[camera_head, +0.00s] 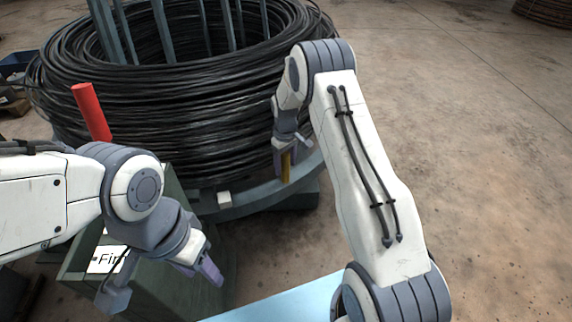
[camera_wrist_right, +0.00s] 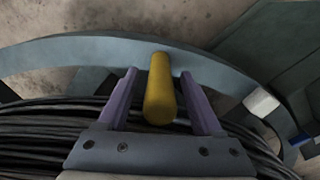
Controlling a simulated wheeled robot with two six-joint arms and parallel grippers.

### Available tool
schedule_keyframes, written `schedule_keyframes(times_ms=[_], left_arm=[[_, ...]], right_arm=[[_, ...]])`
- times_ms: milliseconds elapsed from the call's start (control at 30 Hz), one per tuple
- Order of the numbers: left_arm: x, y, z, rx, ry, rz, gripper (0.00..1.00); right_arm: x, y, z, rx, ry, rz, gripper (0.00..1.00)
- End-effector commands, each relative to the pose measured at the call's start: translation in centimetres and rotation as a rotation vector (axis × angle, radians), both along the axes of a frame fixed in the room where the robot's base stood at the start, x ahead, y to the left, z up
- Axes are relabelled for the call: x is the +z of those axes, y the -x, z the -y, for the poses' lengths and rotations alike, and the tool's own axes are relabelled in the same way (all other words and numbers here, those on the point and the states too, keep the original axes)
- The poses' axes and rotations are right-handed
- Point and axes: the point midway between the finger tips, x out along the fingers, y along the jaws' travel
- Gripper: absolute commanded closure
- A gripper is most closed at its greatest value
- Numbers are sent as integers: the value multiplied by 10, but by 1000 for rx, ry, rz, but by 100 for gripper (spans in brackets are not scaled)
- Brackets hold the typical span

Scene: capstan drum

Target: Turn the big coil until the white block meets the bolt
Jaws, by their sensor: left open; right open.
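The big coil (camera_head: 190,95) of black wire sits on a grey-blue ring base (camera_head: 245,203); the ring's rim also shows in the right wrist view (camera_wrist_right: 95,46). A white block (camera_head: 224,198) is on the rim near the front, and it shows at the right in the wrist view (camera_wrist_right: 262,101). A yellow peg (camera_head: 286,165) stands on the rim. My right gripper (camera_head: 287,145) is open, with the peg between its fingers in the wrist view (camera_wrist_right: 158,75); contact is not clear. My left gripper (camera_head: 207,268) is open and empty, low at the left. I cannot identify the bolt.
A red post (camera_head: 91,112) stands at the coil's left front. A dark green box (camera_head: 172,285) with a partly hidden white sign (camera_head: 106,260) is beneath my left arm. A light blue surface (camera_head: 270,302) is at the bottom. The floor at right (camera_head: 480,150) is clear.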

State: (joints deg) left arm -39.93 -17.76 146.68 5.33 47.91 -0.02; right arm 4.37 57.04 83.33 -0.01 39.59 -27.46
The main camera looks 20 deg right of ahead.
Motion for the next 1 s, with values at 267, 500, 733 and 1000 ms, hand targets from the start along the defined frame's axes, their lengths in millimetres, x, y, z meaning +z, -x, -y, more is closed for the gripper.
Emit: schedule_keyframes(times_ms=[267,500,733,1000], left_arm=[[0,0,0,0,0,0,50],[0,0,0,0,0,0,50],[0,0,0,0,0,0,50],[0,0,0,0,0,0,50]], right_arm=[[0,0,0,0,0,0,64],[0,0,0,0,0,0,100],[0,0,0,0,-1,-1,100],[0,0,0,0,-1,-1,100]])
